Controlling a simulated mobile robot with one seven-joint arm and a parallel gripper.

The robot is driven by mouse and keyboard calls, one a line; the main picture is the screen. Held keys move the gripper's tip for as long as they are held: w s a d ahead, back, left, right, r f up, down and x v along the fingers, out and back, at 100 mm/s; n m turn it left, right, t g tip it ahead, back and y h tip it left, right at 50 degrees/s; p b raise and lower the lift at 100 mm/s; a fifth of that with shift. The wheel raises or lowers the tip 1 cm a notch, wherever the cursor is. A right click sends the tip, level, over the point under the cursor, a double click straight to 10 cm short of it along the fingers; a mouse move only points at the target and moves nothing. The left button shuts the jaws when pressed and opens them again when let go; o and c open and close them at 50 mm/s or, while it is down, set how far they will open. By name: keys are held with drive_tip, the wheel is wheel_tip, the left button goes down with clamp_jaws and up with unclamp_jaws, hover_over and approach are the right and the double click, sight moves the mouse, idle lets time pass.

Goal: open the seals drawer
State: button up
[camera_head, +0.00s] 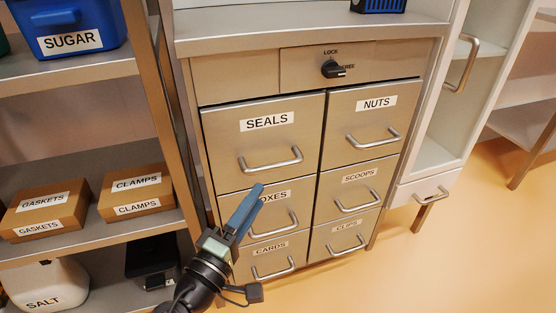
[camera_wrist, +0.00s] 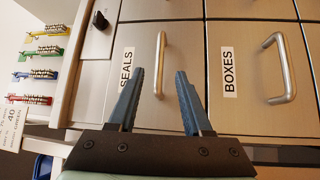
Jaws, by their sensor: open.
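The seals drawer (camera_head: 223,142) is the upper left drawer of the metal cabinet and looks shut. Its bar handle (camera_head: 270,163) runs across the lower part of its front. My gripper (camera_head: 259,188) is in front of the boxes drawer's top edge, just below that handle in the head view. In the wrist view my gripper (camera_wrist: 158,76) has its two blue fingers apart and nothing between them. The seals handle (camera_wrist: 160,65) shows upright in the gap between the fingertips, seemingly ahead of them. Contact cannot be seen.
A lock knob (camera_head: 332,69) sits above the drawers; its white mark points right. The boxes drawer (camera_head: 226,205) is below, the nuts drawer (camera_head: 340,115) to the right. A shelf (camera_head: 70,72) with boxes stands left. Open floor (camera_head: 460,240) lies right.

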sight(278, 163)
drive_tip(key=b+x, duration=0.2)
drive_tip(key=x, duration=0.8)
drive_tip(key=shift+w+d+r+b, duration=0.1)
drive_tip(key=shift+w+b, duration=0.05)
drive_tip(key=shift+b, duration=0.2)
clamp_jaws()
idle(0.8)
